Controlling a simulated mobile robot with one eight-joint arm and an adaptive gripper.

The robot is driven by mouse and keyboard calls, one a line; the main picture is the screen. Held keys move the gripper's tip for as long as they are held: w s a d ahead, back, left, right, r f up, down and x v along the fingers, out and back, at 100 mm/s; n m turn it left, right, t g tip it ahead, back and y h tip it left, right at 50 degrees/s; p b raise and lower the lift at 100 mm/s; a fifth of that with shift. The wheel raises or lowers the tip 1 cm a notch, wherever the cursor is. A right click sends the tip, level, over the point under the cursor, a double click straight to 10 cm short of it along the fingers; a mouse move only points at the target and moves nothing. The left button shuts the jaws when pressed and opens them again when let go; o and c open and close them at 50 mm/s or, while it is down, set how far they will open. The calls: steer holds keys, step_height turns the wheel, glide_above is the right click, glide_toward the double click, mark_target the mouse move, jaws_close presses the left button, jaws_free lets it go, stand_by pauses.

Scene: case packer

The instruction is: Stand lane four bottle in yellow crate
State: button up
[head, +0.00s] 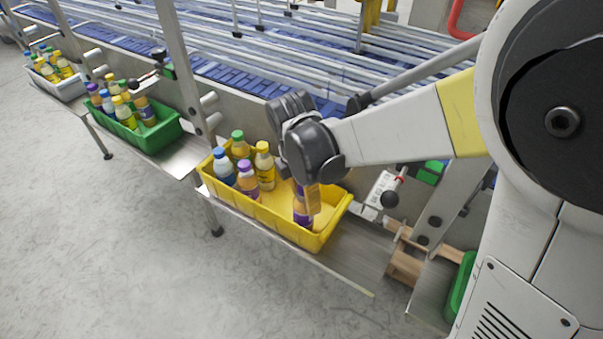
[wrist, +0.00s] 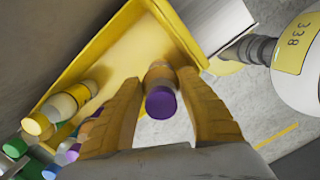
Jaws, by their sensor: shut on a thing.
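The yellow crate (head: 262,213) sits on a metal shelf; its rim also shows in the wrist view (wrist: 95,45). Several bottles stand in its left part, among them a green-capped one (head: 240,146), a blue-capped one (head: 223,166) and a yellow-capped one (head: 265,168). My gripper (head: 310,194) points down over the crate's right part, shut on an orange bottle with a purple cap (wrist: 161,100). The held bottle (head: 302,214) looks upright, near the front wall. I cannot tell whether its base touches the crate floor.
A green crate (head: 155,140) and a grey crate (head: 68,90), both with bottles, stand to the left. The blue roller conveyor (head: 235,78) runs behind. A control box with a black knob (head: 389,199) is right of the yellow crate. The crate's right-hand floor is otherwise clear.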

steer(key=shift+f, duration=1.3)
steer(key=shift+f+b, duration=0.2)
steer(key=shift+b, duration=0.2)
steer(key=o, duration=1.3)
steer(key=shift+r, duration=0.1)
steer(key=r+p, duration=0.1)
steer(key=r, duration=0.3)
steer(key=a+r+p, duration=0.1)
steer(key=r, duration=0.3)
steer(key=r+p, duration=0.1)
steer(key=r, duration=0.3)
steer(key=shift+s+a+r, duration=0.1)
steer(key=shift+s+a, duration=0.1)
steer(key=shift+s, duration=0.05)
